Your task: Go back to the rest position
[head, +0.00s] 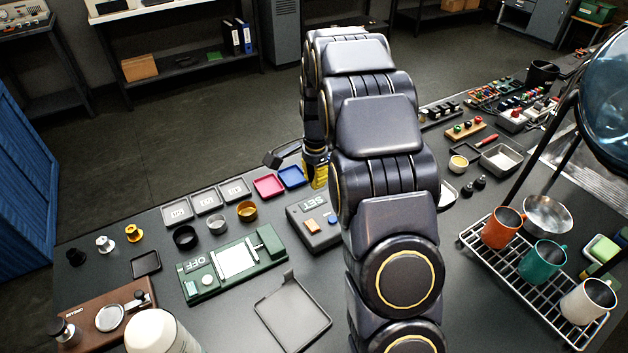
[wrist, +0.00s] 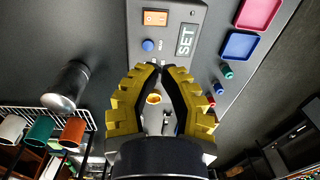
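My gripper (wrist: 160,69) has yellow fingers with dark inner pads. In the wrist view its fingertips come together, with nothing seen held between them. In the head view my gripper (head: 318,172) is partly hidden behind my arm, beyond the grey SET box (head: 309,232). The SET box also shows in the wrist view (wrist: 143,36), past my fingertips, with an orange switch (wrist: 156,17) and a blue button (wrist: 148,45). I cannot tell the exact height of my gripper above the bench.
A pink tray (head: 269,186) and blue tray (head: 291,177) lie left of my gripper. A green OFF device (head: 205,283) and grey stand (head: 291,312) lie nearer. A rack (head: 530,282) with mugs is at right. Bare bench (head: 335,335) shows in front.

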